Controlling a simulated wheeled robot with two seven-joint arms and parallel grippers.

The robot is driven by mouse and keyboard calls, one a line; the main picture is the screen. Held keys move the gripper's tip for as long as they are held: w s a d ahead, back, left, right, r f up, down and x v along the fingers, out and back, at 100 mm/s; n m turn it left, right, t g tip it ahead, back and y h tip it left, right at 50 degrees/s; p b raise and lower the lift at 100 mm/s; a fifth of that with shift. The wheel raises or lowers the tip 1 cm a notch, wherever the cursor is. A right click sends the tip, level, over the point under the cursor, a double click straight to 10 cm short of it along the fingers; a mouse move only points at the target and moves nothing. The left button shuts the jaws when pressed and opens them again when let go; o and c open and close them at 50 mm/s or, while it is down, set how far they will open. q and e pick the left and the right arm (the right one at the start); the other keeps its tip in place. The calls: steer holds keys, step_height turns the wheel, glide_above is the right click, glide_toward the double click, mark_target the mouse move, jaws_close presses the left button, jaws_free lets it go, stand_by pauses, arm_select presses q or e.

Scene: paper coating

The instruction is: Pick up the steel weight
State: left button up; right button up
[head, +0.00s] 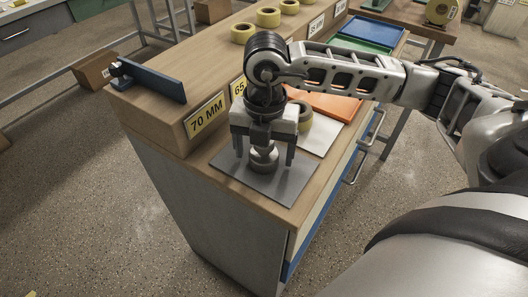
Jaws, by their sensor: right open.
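The steel weight (264,161) is a small round metal piece with a wider base. It stands upright on a grey metal sheet (292,184) at the near end of the wooden cabinet top. My right gripper (262,156) points straight down over it. Its fingers are open, one on each side of the weight. I cannot tell whether either finger touches it. The top of the weight is partly hidden by the gripper. My left gripper is not in view.
A tape roll (303,117) stands just behind my right gripper, near an orange sheet (330,104). Green (367,34) and blue trays lie farther back.

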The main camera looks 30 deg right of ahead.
steer(key=c, duration=1.3)
steer(key=shift+r, duration=0.1)
steer(key=c, duration=0.4)
steer(key=shift+o, duration=0.2)
